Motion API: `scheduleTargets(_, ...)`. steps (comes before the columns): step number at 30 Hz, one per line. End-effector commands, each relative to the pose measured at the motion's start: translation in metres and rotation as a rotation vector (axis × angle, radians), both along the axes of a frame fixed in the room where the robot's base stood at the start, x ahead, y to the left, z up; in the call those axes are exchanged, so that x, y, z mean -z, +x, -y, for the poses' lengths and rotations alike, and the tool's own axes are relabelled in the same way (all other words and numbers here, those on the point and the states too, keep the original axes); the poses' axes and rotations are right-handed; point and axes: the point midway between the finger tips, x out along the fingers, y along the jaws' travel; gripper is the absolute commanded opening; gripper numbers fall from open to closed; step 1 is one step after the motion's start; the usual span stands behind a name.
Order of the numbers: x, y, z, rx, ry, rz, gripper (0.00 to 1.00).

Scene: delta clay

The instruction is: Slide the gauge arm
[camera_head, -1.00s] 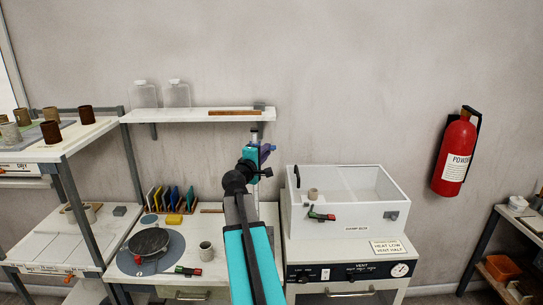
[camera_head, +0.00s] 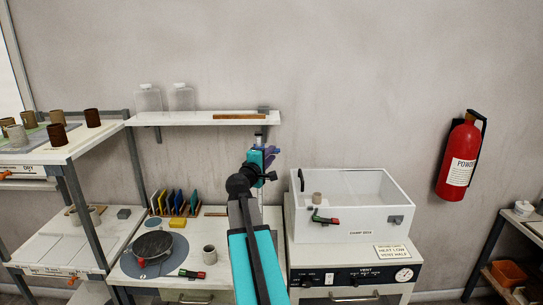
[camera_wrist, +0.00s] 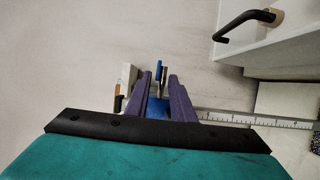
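The gauge (camera_head: 260,139) is an upright post by the wall, mostly hidden behind my arm in the head view. In the wrist view its graduated scale (camera_wrist: 245,119) runs sideways to the right of my fingers. A blue block (camera_wrist: 157,108) on it, probably the gauge arm's slider, sits between the two purple fingers. A small blue-and-metal rod (camera_wrist: 162,72) shows beyond them. My gripper (camera_wrist: 159,76) has its fingertips apart, one each side of the blue block. I cannot tell whether they press on it. My gripper (camera_head: 265,157) also shows at the post, below the shelf.
A wall shelf (camera_head: 190,119) with two bottles is above left. The worktop to the left holds a dark wheel (camera_head: 152,245), a cup (camera_head: 209,255) and coloured upright plates (camera_head: 180,201).

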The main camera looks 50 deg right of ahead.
Motion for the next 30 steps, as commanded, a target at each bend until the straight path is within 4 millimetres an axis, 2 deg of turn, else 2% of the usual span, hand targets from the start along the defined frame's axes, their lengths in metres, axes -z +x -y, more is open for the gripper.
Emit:
scheduleTargets(8,0.003,-0.009,-0.027,-0.003,-0.001,0.001,0.22)
scheduleTargets(26,0.002,-0.033,-0.101,0.0,0.0,0.002,0.22)
scheduleTargets(30,0.003,-0.034,-0.106,0.002,-0.001,0.002,0.22)
